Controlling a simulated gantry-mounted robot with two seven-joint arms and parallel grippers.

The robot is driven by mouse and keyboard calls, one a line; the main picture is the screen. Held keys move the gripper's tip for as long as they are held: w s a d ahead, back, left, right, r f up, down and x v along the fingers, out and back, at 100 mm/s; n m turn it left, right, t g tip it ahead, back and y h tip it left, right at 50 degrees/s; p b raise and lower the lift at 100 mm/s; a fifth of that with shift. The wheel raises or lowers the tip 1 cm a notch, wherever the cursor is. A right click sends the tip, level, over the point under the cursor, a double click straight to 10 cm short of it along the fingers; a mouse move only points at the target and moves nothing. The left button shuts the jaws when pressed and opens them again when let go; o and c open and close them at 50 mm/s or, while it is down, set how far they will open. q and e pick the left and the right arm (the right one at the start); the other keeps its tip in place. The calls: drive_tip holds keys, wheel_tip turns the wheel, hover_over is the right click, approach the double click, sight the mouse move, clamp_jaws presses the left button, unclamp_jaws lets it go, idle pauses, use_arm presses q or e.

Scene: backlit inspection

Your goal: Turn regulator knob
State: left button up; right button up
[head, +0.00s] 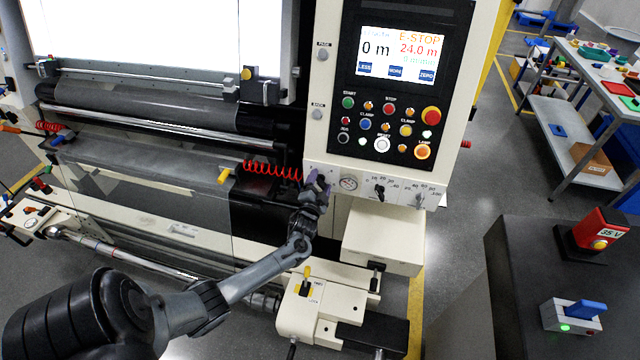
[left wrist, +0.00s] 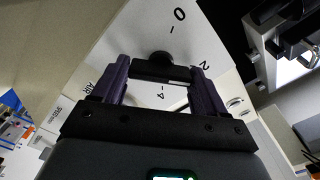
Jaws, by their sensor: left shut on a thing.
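The black regulator knob (left wrist: 160,70) shows in the left wrist view on a white panel marked 0, 2 and 4. My left gripper (left wrist: 160,80) has its two purple fingers on either side of the knob's bar and is shut on it. In the head view my left gripper (head: 317,184) is at the left end of the lower panel strip, just left of the round pressure gauge (head: 348,183). The gripper hides the knob there. My right gripper is in neither view.
The control panel (head: 390,120) with buttons and a lit screen (head: 398,55) rises above the strip. A red coiled hose (head: 272,171) runs just left of my gripper. A cream box (head: 382,240) juts out below.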

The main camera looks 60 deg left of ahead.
use_arm(q)
drive_tip(key=n, duration=0.3)
drive_tip(key=shift+n, duration=0.4)
drive_tip(key=n, duration=0.4)
drive_tip(key=shift+s+r+n, duration=0.1)
drive_tip(key=shift+s+n, duration=0.05)
drive_tip(key=shift+n, duration=0.15)
drive_tip(key=n, duration=0.4)
drive_tip(key=shift+a, duration=0.15)
drive_tip(key=shift+s+n+b, duration=0.1)
drive_tip(key=shift+n+b, duration=0.2)
drive_tip(key=shift+n, duration=1.8)
drive_tip(key=shift+a, duration=0.1)
drive_tip(key=o, duration=1)
